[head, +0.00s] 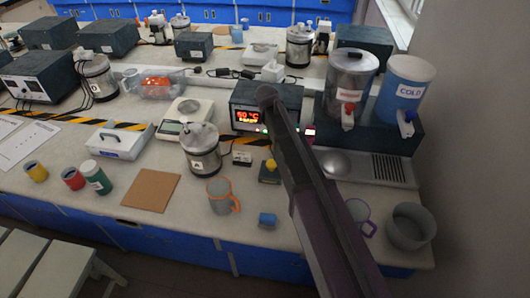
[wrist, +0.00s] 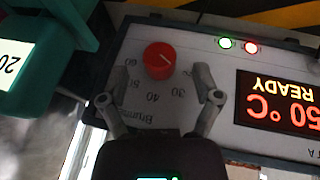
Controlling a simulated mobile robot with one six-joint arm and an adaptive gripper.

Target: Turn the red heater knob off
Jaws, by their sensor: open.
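The red heater knob (wrist: 160,60) is on the pale front panel of the heater (wrist: 215,95), with a printed dial of numbers beside it. The wrist view shows the panel upside down. A small pale mark shows on the knob; its exact setting is hard to tell. My gripper (wrist: 158,95) is open, one finger on each side of the dial. The knob lies between the fingers' lines, beyond the tips, and not gripped. In the head view the heater (head: 252,97) shows a lit 50 °C display, and my arm hides the knob.
A metal canister (head: 201,150) and a yellow-topped item (head: 270,171) stand in front of the heater. A red-tapped dispenser (head: 350,75) and the COLD dispenser (head: 406,80) stand to its right. An orange-handled mug (head: 219,198) is near the front edge.

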